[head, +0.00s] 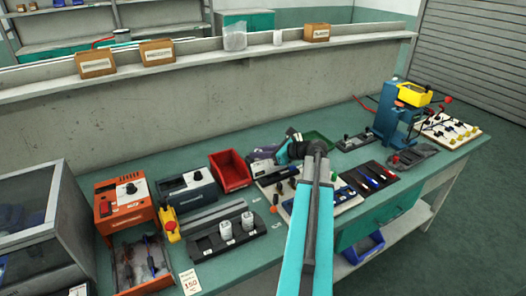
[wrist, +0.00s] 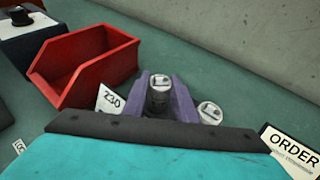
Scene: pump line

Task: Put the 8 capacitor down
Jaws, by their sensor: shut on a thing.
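My gripper, with its two purple fingers, is shut on a capacitor (wrist: 160,96), a dark cylinder with a pale, marked top. I cannot read its number. In the wrist view the capacitor stands between the fingertips, just right of a card marked 230 (wrist: 111,100). Another round pale top (wrist: 209,112) shows close to the right finger, apart from the held capacitor. In the head view my gripper (head: 256,158) is low over the bench, right of the red bin (head: 231,171). The held capacitor cannot be made out there.
A dark rack (head: 205,247) with two white cylinders (head: 225,229) stands left of my arm. A board with tools lies under and beside my arm. An ORDER card (wrist: 292,150) stands at the right in the wrist view. The back wall (head: 150,115) rises behind.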

